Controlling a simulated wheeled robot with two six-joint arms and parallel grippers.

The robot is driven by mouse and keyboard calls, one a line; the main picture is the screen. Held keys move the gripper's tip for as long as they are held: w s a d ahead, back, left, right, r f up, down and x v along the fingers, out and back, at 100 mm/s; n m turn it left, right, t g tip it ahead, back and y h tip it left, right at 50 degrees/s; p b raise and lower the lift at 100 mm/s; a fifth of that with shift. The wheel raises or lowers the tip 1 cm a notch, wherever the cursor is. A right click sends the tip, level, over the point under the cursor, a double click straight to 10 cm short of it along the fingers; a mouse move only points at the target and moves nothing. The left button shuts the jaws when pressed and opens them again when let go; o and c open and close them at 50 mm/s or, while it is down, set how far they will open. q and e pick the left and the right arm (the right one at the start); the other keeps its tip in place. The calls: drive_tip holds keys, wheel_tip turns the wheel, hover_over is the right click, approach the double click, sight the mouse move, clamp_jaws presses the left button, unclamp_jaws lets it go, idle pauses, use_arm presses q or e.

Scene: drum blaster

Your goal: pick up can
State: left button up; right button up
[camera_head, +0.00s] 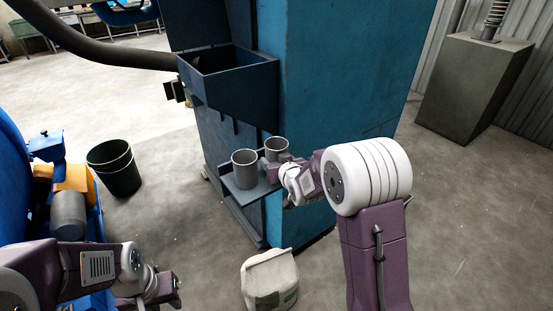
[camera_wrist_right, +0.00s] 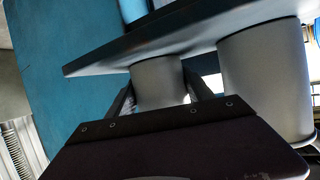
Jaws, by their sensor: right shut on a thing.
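Two grey cylindrical cans stand side by side at a small shelf (camera_head: 246,194) on the blue machine. The near-left can (camera_head: 245,170) is free of the gripper. My right gripper (camera_head: 277,159) is at the far-right can (camera_head: 276,147). In the right wrist view its fingers lie on both sides of that can (camera_wrist_right: 158,82), shut on it; the other can (camera_wrist_right: 265,80) stands larger to the right. The can's far side is hidden. My left gripper (camera_head: 165,287) is low at the left, away from the cans; its fingers are too unclear to tell open from shut.
The blue machine (camera_head: 335,90) rises behind the shelf, with an open dark hopper (camera_head: 232,82) above. A dark bin (camera_head: 115,168) stands left on the floor. A white sack-like container (camera_head: 269,278) stands below the shelf. A grey pedestal (camera_head: 474,85) is at the right.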

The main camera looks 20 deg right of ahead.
sight(273, 147)
wheel_tip(273, 147, up, 4)
drive_tip(key=shift+r+p, duration=0.15)
drive_tip(key=shift+p, duration=0.5)
drive_tip(key=s+d+r, duration=0.1)
drive_tip(key=s+r, duration=0.1)
drive_tip(key=s, duration=0.1)
drive_tip(key=s+d+r+p, duration=0.1)
drive_tip(key=s+r, duration=0.1)
drive_tip(key=s, duration=0.2)
drive_tip(key=s+d+r+p, duration=0.1)
drive_tip(key=s+r, duration=0.1)
drive_tip(key=s, duration=0.2)
drive_tip(key=shift+s+r, duration=0.15)
drive_tip(key=shift+r, duration=0.25)
